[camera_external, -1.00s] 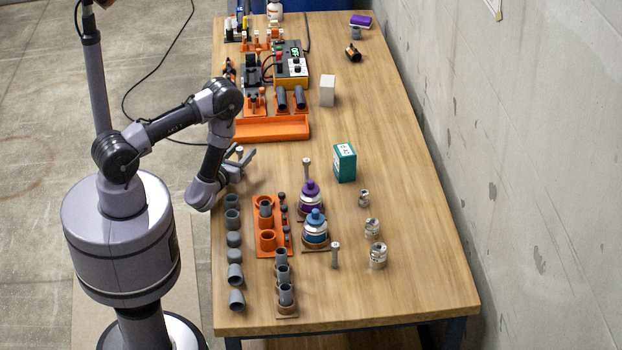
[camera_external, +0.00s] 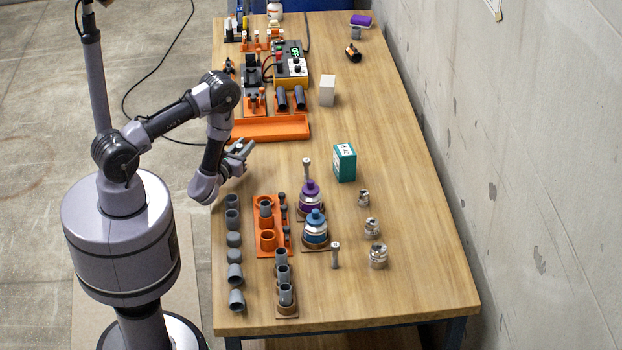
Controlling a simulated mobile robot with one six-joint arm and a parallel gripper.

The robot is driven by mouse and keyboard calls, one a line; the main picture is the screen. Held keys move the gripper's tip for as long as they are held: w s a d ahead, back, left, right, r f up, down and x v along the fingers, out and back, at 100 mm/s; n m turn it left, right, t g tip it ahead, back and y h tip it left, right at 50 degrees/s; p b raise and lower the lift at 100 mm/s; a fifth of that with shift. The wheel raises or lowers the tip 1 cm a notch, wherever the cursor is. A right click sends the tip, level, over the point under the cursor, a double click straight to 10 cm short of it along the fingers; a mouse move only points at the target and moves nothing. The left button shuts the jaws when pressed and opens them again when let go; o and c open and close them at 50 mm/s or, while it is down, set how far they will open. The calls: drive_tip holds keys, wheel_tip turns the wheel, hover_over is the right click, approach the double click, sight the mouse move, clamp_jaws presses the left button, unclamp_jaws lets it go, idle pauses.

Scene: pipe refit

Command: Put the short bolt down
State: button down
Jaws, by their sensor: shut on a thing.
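My gripper (camera_external: 245,151) is over the left edge of the wooden table, just in front of the orange tray. It is shut on a small grey thing, which I take to be the short bolt; it is too small and too covered by the fingers to make out clearly. The gripper is slightly above the tabletop and points up and to the right in the picture. Two other grey bolts stand upright on the table: one (camera_external: 307,168) behind the purple-capped bottle and one (camera_external: 335,255) right of the blue-capped bottle.
The orange tray (camera_external: 270,129) lies empty behind the gripper. An orange rack (camera_external: 267,241) with grey fittings, a row of grey pipe pieces (camera_external: 233,240), a purple-capped bottle (camera_external: 310,196) and a blue-capped bottle (camera_external: 315,228) stand nearer. A teal box (camera_external: 344,163) stands to the right.

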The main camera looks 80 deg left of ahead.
wheel_tip(320, 180, up, 8)
drive_tip(key=p, duration=0.3)
drive_tip(key=w+d+r, duration=0.4)
drive_tip(key=w+d, duration=0.2)
drive_tip(key=w, duration=0.5)
drive_tip(key=m+t+b, duration=0.1)
drive_tip(key=b, duration=0.4)
hover_over(349, 145)
drive_tip(key=shift+w+f+h, duration=0.1)
drive_tip(key=shift+h, duration=0.2)
drive_tip(key=shift+f+b, duration=0.6)
drive_tip(key=shift+f, duration=0.75)
